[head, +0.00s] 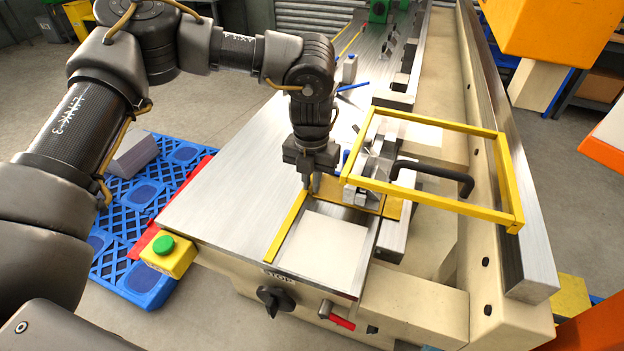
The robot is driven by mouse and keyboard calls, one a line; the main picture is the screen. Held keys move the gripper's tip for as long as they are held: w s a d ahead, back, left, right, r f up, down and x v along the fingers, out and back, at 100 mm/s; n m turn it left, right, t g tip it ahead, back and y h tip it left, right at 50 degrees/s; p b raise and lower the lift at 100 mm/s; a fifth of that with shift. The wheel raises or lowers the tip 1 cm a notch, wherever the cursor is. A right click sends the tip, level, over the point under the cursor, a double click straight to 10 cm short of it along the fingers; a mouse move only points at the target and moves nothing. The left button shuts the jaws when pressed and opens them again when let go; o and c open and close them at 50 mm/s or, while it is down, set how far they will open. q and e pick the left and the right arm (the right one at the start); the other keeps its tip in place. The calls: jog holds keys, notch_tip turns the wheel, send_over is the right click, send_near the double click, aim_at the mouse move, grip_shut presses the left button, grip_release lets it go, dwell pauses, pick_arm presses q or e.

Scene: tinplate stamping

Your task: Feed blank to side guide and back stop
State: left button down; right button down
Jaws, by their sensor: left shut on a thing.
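My left gripper (312,184) points down over the machine bed, its fingers shut at the left edge of a flat gold-coloured sheet (330,187), which looks like the blank. The sheet lies low beneath the die block (362,187), which hides part of it. A yellow strip, apparently the side guide (286,228), runs along the bed just left of and in front of the gripper. A pale square plate (325,244) lies flat in front of the sheet. I cannot make out the back stop or whether the sheet touches it. My right gripper is not in view.
A yellow guard frame (468,208) and a black bent handle (440,173) stand right of the gripper. A green button on a yellow box (167,254) sits at the bed's left edge. The bed (235,190) is clear left of the guide. A blue pallet (120,262) lies on the floor.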

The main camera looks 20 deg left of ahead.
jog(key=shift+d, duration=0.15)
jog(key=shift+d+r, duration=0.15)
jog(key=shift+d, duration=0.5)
pick_arm(q)
jog(key=c, duration=1.5)
grip_release()
jog(key=shift+o, duration=0.3)
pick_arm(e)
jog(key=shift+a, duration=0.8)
